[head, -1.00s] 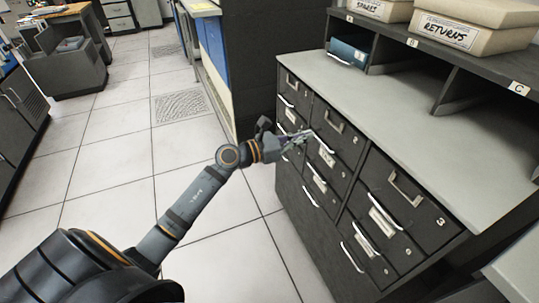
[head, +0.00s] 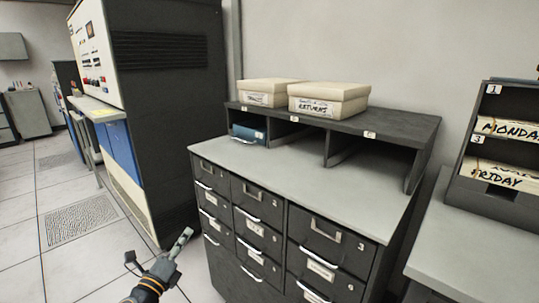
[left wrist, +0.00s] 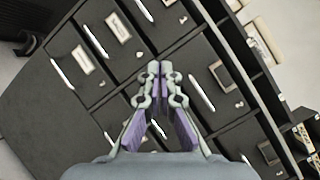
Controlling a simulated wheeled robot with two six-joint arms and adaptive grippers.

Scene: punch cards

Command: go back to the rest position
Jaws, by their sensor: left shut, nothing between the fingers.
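My left gripper (head: 182,242) is at the lower left of the head view, in front of the drawer cabinet's left side and apart from it. In the left wrist view its two fingers (left wrist: 160,72) meet at the tips, with nothing between them. The dark drawer cabinet (head: 262,205) has several drawers with white handles and labels, all looking shut in the head view. The cabinet front (left wrist: 85,120) also fills much of the left wrist view, tilted. My right gripper is not seen.
Two cream boxes (head: 328,105), one labelled RETURNS, sit on the shelf unit (head: 410,130) atop the cabinet. A blue item (head: 250,131) lies in its left cubby. A rack (head: 490,200) with MONDAY and FRIDAY labels stands right. Tiled floor (head: 30,210) is open at left.

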